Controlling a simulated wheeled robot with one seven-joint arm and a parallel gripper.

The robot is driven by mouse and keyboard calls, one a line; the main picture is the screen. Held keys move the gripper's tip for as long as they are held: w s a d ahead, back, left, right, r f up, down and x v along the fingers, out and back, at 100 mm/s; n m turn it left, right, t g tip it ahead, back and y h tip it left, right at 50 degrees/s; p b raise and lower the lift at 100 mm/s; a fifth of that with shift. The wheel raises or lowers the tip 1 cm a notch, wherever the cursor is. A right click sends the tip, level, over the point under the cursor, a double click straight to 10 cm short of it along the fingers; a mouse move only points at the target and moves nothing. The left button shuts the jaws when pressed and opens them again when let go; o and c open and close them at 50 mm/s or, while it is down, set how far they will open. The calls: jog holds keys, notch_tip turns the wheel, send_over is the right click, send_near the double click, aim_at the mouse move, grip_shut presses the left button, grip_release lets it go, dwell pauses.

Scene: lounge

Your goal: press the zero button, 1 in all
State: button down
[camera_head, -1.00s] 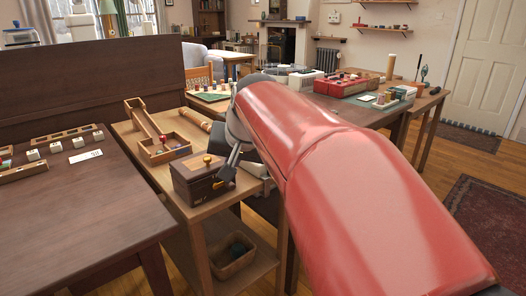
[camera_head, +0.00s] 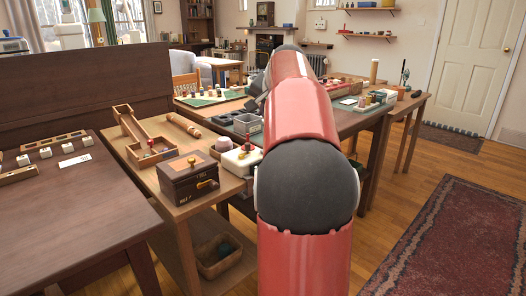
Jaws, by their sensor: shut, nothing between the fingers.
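I cannot make out a button marked zero. A small white device (camera_head: 238,163) stands at the far right corner of the light wooden side table, with a small dark and red piece on or just behind its top. My gripper (camera_head: 251,104) is small and dark in the picture, shut and empty, beyond the white device and over the far dark table. My red arm hides part of it and part of the area to its right.
A wooden box with a brass knob (camera_head: 189,178) and a pink round object (camera_head: 223,144) stand near the white device. A wooden tray with a ramp (camera_head: 150,152) is further left. The far table (camera_head: 345,124) holds several small items. Open floor lies to the right.

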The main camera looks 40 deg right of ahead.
jog(key=shift+f+b, duration=2.3)
jog(key=shift+f, duration=2.15)
jog(key=shift+f, duration=0.4)
jog(key=shift+f+b, duration=0.45)
jog(key=shift+b, duration=0.15)
jog(key=shift+r, duration=0.15)
jog(key=shift+r+p, duration=0.75)
jog(key=shift+p, duration=0.05)
notch_tip(320, 180, up, 5)
jog(key=p, duration=0.4)
